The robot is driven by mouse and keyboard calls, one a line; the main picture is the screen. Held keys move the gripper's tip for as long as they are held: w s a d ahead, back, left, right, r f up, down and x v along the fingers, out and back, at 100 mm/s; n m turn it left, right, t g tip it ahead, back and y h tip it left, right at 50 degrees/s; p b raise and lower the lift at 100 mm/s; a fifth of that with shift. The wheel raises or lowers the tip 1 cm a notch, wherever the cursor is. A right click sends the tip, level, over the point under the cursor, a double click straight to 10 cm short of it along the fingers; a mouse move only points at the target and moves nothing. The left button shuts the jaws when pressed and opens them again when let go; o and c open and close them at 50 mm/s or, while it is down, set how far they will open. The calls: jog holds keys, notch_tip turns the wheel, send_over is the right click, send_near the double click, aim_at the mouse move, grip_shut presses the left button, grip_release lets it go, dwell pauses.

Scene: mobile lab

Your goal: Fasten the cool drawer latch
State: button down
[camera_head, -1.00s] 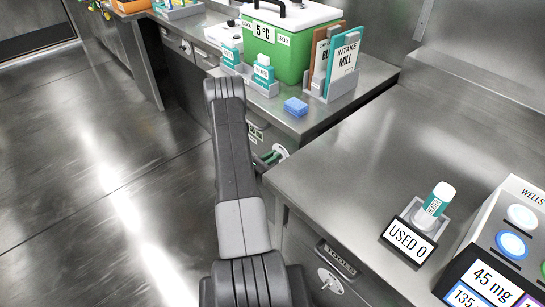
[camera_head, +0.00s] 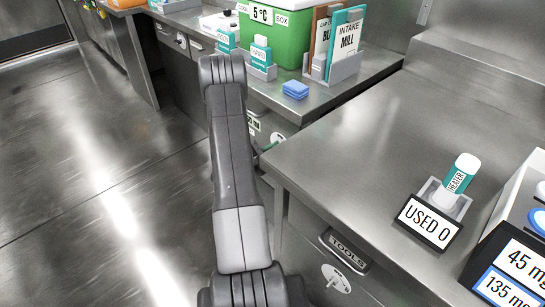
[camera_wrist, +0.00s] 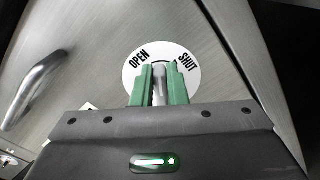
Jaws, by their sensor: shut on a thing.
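The latch is a grey lever (camera_wrist: 159,88) on a round white dial (camera_wrist: 137,62) marked OPEN at left and SHUT at right, on a steel drawer front (camera_wrist: 100,45). My gripper (camera_wrist: 160,84) has its green fingers closed on the lever, one on either side, in the wrist view. The lever's tip lies between the two words, largely covered by the fingers. In the head view, the dial (camera_head: 278,138) shows below the far bench, beside my arm. My gripper is mostly hidden there behind my arm and the near bench corner.
A curved drawer handle (camera_wrist: 38,84) stands out left of the dial. The near steel bench (camera_head: 350,140) has a corner close to my arm and carries the USED 0 holder (camera_head: 428,222). A green cool box (camera_head: 280,38) and blue sponge (camera_head: 295,89) sit on the far bench. Open floor lies left.

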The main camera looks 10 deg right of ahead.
jog(key=m+b, duration=0.3)
jog(key=b, duration=0.2)
jog(key=f+m+b, duration=0.1)
jog(key=m+b, duration=0.3)
jog(key=b, duration=0.2)
jog(key=s+f+m+b, duration=0.1)
jog(key=m+b, duration=0.2)
jog(key=b, duration=0.2)
jog(key=shift+d+f+m, duration=0.15)
jog(key=shift+d+m, duration=0.15)
jog(key=shift+m, duration=0.1)
jog(key=shift+b, duration=0.3)
jog(key=c, duration=1.4)
grip_release()
jog(key=shift+c, duration=0.2)
jog(key=shift+a, duration=0.1)
jog(key=p+v, duration=0.3)
jog(key=v, duration=1)
jog(key=shift+s+a, duration=0.2)
jog(key=shift+a, duration=0.1)
